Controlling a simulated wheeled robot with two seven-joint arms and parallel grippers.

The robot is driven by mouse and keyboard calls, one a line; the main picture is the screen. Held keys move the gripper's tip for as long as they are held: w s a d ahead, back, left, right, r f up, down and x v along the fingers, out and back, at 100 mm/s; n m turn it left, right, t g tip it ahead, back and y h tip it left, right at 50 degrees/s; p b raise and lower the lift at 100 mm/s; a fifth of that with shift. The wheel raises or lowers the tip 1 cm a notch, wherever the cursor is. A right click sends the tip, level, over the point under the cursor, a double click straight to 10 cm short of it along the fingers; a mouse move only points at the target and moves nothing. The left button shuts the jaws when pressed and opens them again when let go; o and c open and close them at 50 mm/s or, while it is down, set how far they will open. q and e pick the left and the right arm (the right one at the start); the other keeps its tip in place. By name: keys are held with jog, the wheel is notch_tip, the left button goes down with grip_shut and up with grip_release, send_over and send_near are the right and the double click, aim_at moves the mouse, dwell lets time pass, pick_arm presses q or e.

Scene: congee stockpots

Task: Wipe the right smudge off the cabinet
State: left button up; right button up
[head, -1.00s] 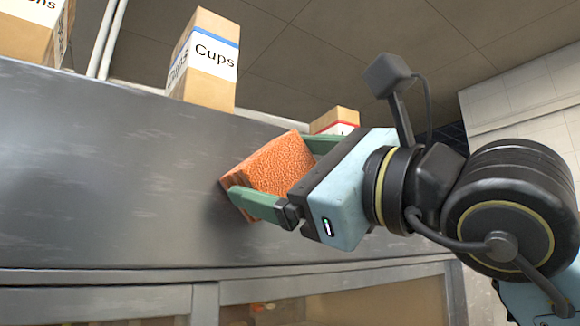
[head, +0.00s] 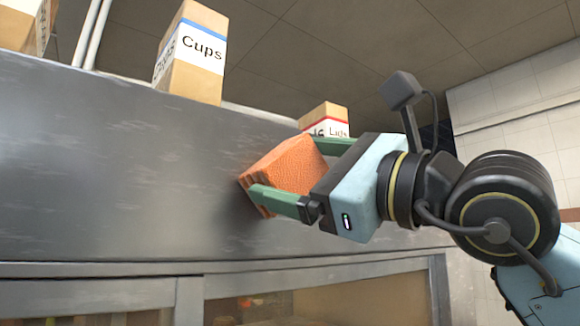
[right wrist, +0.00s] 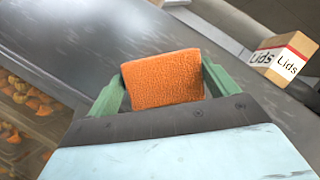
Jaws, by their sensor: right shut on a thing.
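My right gripper (head: 300,174) is shut on an orange sponge (head: 287,172), one green finger on each side of it. In the head view the sponge's far face is at the grey metal cabinet front (head: 120,170), apparently touching it, with a dark shadow beside it. The right wrist view also shows the sponge (right wrist: 163,78) between the green fingers, against the cabinet panel (right wrist: 90,40). No distinct smudge shows; the area behind the sponge and gripper is hidden. My left gripper is not in view.
A Cups box (head: 193,55) and a Lids box (head: 326,119) stand on the cabinet's top edge. The Lids box is close behind my right gripper. Glazed doors (head: 330,298) lie below the panel. White pipes (head: 92,35) rise at upper left.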

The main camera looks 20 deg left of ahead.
aim_at(268, 164)
jog(key=w+d, duration=0.1)
jog(key=w, duration=0.1)
jog(key=shift+w+d+f+b, duration=0.1)
jog(key=shift+w+d+b, duration=0.2)
jog(key=shift+d+b, duration=0.1)
jog(key=shift+s+a+b, duration=1)
jog(key=shift+s+b, duration=0.05)
jog(key=shift+s, duration=0.2)
jog(key=shift+s+a, duration=0.1)
jog(key=shift+s+a+b, duration=0.6)
jog(key=shift+s+b, duration=0.05)
jog(key=shift+s, duration=0.1)
jog(key=shift+s+a+b, duration=0.55)
jog(key=shift+s+b, duration=0.1)
jog(key=shift+s, duration=0.1)
